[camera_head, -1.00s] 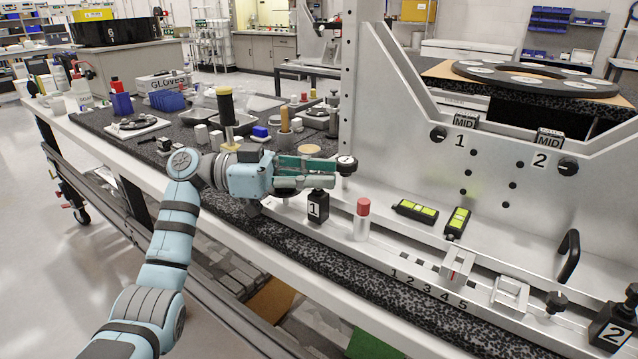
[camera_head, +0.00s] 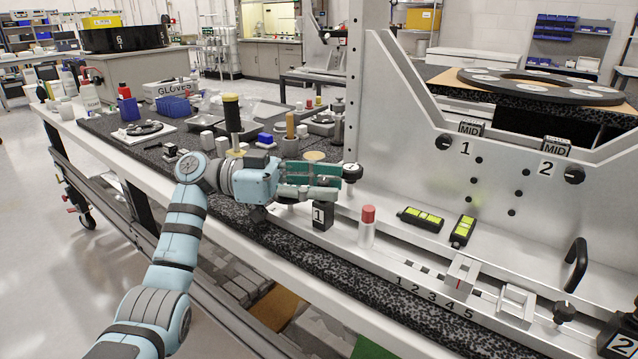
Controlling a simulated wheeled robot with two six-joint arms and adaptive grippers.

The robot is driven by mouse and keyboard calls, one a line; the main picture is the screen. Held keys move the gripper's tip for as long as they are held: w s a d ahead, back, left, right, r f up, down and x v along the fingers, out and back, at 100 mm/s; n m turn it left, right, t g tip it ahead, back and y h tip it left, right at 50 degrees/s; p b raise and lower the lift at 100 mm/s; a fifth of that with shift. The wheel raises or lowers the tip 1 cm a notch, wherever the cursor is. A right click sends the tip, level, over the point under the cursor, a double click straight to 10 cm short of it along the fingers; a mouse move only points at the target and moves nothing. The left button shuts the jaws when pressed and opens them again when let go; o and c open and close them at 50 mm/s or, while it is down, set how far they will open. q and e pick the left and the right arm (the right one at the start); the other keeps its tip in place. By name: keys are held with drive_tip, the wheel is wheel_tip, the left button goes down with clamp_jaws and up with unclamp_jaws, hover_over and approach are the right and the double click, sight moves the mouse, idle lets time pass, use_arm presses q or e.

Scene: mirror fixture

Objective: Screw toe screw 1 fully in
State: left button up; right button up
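My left gripper (camera_head: 338,185) reaches in from the left, its fingers pointing right, with green showing along them. A black round knob with a pale marked top (camera_head: 352,172), apparently toe screw 1, stands right at the fingertips. Its lower part is hidden behind the fingers, and I cannot tell whether they close around it or only lie beside it. The black block labelled 1 (camera_head: 323,216) sits just below the fingertips on the metal fixture (camera_head: 440,215). My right gripper is not in view.
A red-capped cylinder (camera_head: 367,226) stands close right of block 1. Two yellow-green levels (camera_head: 421,219) (camera_head: 462,231) lie further right. Block 2 (camera_head: 618,340) is at the lower right corner. A yellow-and-black handled tool (camera_head: 232,118) stands behind my wrist, among bench clutter.

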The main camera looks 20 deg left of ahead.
use_arm(q)
drive_tip(key=s+a, duration=0.1)
drive_tip(key=a, duration=1.1)
drive_tip(key=shift+s, duration=0.1)
